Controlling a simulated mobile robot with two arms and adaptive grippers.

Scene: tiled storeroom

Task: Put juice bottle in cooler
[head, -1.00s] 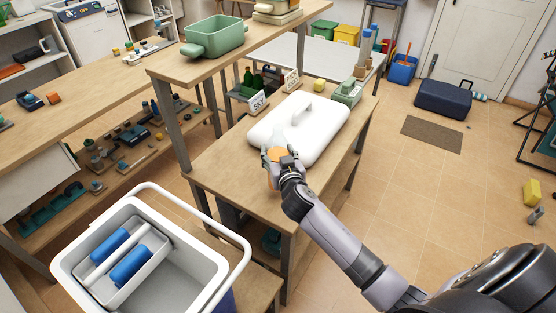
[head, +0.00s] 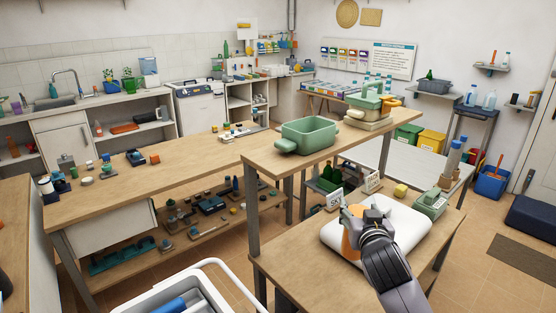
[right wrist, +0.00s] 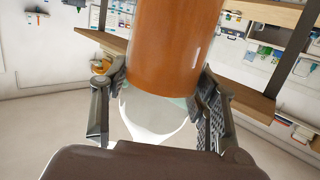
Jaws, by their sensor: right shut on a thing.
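The juice bottle, with orange contents (head: 349,243), is between the fingers of my right gripper (head: 362,216). The fingers are shut on it and cover part of it in the head view. In the right wrist view the orange bottle (right wrist: 178,42) fills the top middle between the two fingers (right wrist: 160,88); its clear, narrowing part points toward the palm. The white cooler (head: 207,283) is at the bottom left of the head view, cut off by the frame, open on top, with its handle and a blue item inside. My left gripper is not in view.
A large white lid-like slab (head: 408,232) lies on the wooden table just behind the gripper. Small signs, a yellow block (head: 401,190) and a green box (head: 431,204) stand behind it. A raised shelf with a green pot (head: 309,137) is above and behind.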

